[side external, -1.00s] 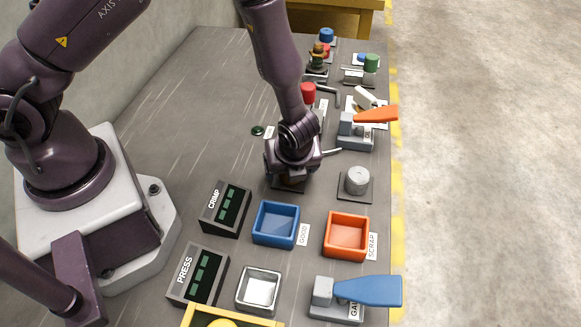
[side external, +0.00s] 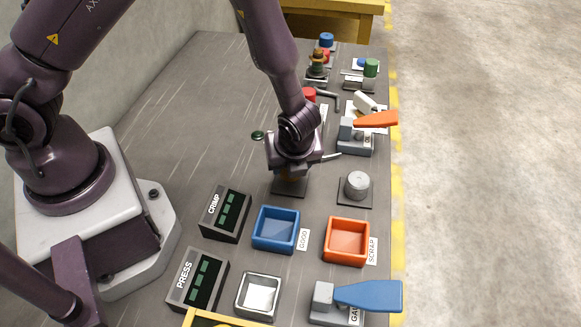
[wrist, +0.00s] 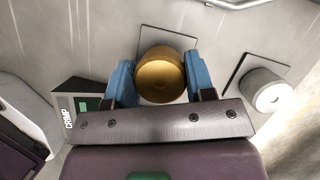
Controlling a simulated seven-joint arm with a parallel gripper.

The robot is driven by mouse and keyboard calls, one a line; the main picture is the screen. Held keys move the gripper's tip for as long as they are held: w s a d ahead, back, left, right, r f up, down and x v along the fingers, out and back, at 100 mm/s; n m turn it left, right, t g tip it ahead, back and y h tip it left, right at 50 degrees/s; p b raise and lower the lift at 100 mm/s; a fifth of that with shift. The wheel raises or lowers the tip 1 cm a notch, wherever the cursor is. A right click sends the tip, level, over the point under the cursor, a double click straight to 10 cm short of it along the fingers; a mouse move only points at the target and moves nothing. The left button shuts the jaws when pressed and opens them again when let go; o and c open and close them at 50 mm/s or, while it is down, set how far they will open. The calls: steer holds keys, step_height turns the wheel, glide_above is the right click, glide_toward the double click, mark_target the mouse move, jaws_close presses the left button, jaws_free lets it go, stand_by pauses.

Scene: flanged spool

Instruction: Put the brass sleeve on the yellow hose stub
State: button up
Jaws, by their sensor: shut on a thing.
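My gripper (side external: 291,170) is shut on a round brass piece, which I take to be the brass sleeve (wrist: 161,75). In the wrist view the brass sits between two blue finger pads, its round end facing the camera. In the side view only a little brass shows under the gripper, just above a dark square plate (side external: 291,188); a gap below it is hard to judge. I cannot make out a yellow hose stub for certain in either view.
A grey cylinder (side external: 357,185) stands on a plate to the right. Nearer are a blue tray (side external: 257,241), an orange tray (side external: 331,251) and the CRIMP box (side external: 225,213). An orange-handled clamp (side external: 376,120) and a red-topped post (side external: 309,94) stand behind.

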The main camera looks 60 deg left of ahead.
step_height(320, 180, up, 6)
steer(key=shift+a+r, duration=0.1)
steer(key=shift+r, duration=0.1)
steer(key=s+a+r+m+t, duration=0.1)
steer(key=s+a+r+m, duration=0.25)
steer(key=a+r, duration=0.85)
steer(key=w+d+f+m, duration=0.1)
steer(key=w+f+m, duration=0.1)
steer(key=w, duration=0.2)
steer(key=w+d+f+m+t+h, duration=0.1)
steer(key=w+f, duration=0.2)
steer(key=w, duration=0.1)
steer(key=w+d+f+m+h, duration=0.1)
steer(key=w+f+m, duration=0.1)
steer(key=w+f, duration=0.1)
steer(key=shift+w+d+f+m+t, duration=0.1)
steer(key=shift+w+d+m+t, duration=0.1)
steer(key=shift+w+m+t, duration=0.15)
steer(key=shift+w+f, duration=0.4)
steer(key=shift+f, duration=1.45)
